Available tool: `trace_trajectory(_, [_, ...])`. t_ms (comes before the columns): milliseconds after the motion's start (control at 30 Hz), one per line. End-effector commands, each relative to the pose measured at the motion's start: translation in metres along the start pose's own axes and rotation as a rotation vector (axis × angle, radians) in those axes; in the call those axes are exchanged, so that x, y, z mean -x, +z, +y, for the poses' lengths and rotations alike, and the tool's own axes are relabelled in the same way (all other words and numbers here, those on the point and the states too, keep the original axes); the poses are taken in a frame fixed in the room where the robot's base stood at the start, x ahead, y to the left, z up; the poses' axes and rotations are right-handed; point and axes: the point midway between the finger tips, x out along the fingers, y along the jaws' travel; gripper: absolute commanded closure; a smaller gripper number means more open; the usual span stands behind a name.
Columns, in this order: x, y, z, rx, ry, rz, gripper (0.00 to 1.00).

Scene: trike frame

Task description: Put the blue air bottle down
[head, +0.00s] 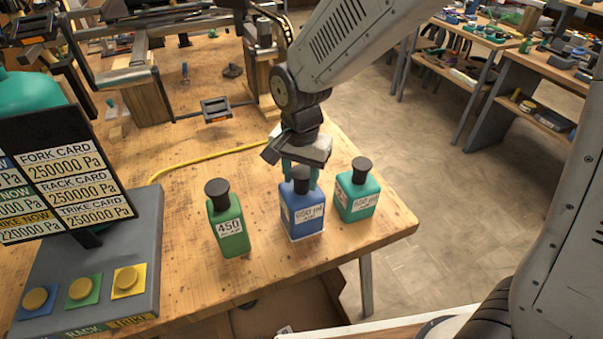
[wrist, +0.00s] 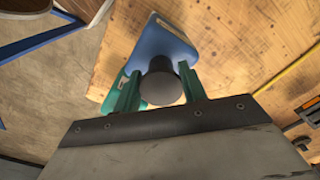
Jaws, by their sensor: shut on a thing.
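The blue air bottle (head: 303,215), with a dark cap and a white label, is upright at the table's near right part, between two other bottles. My gripper (head: 300,172) is above it with its green fingers around the bottle's neck. In the wrist view the fingers (wrist: 160,90) are on both sides of the dark cap, with the blue body (wrist: 160,45) beyond. The bottle's base appears at the wooden tabletop; I cannot tell whether it is touching.
A green bottle (head: 229,222) marked 450 stands to the left. A teal bottle (head: 357,192) stands close on the right, near the table (head: 400,222) edge. A grey console (head: 95,265) with coloured buttons and a pressure sign (head: 65,170) is at left. A yellow hose (head: 210,158) lies behind.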

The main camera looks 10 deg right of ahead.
Motion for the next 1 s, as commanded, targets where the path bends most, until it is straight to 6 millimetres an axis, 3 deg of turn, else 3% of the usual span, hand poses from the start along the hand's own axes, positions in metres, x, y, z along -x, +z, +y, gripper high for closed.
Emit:
trace_trajectory(33, [-0.002, 0.0, 0.0, 0.0, 0.001, 0.0, 1.0])
trace_trajectory(67, [-0.002, 0.0, 0.0, 0.0, 0.001, -0.001, 0.56])
trace_trajectory(133, [-0.002, 0.0, 0.0, 0.0, 0.001, 0.0, 0.37])
trace_trajectory(433, [-0.001, 0.0, 0.0, 0.0, 0.0, 0.0, 0.37])
trace_trajectory(567, [0.01, 0.0, 0.0, 0.0, -0.001, 0.001, 0.37])
trace_trajectory(1000, [0.099, 0.0, 0.0, 0.0, -0.003, 0.002, 0.37])
